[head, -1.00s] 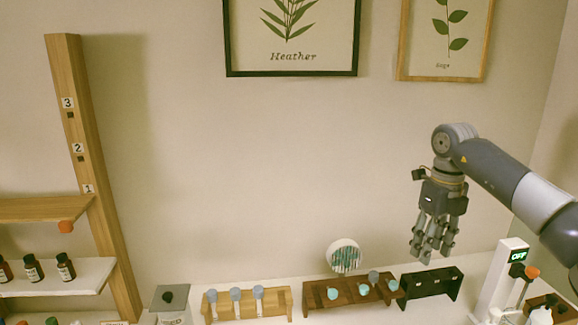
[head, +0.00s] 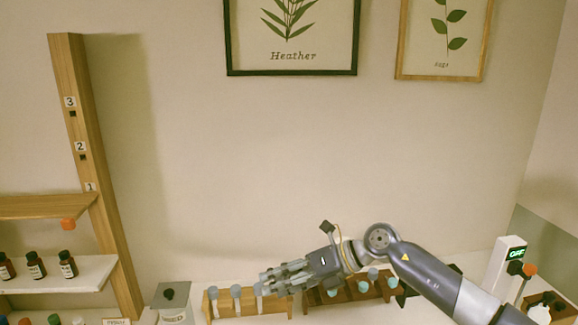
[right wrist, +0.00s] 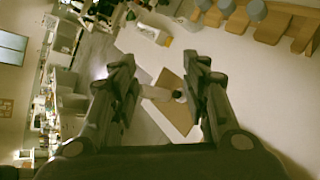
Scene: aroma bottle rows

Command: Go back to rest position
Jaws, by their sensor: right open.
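My right gripper (head: 268,282) is in the lower middle of the head view, its fingers pointing left. It is in front of the light wooden rack (head: 210,304) with blue-capped vials. In the right wrist view its fingers (right wrist: 165,75) are spread, with nothing between them. My left gripper is not in view. My right forearm hides much of the dark brown rack (head: 341,296) and most of the black rack.
Wooden shelves (head: 108,200) with amber bottles (head: 36,265) stand at the left. A grey-lidded jar (head: 172,298) stands beside the light rack. A white device (head: 507,262) reading OFF is at the right. The wall above my right arm is clear apart from framed pictures (head: 292,72).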

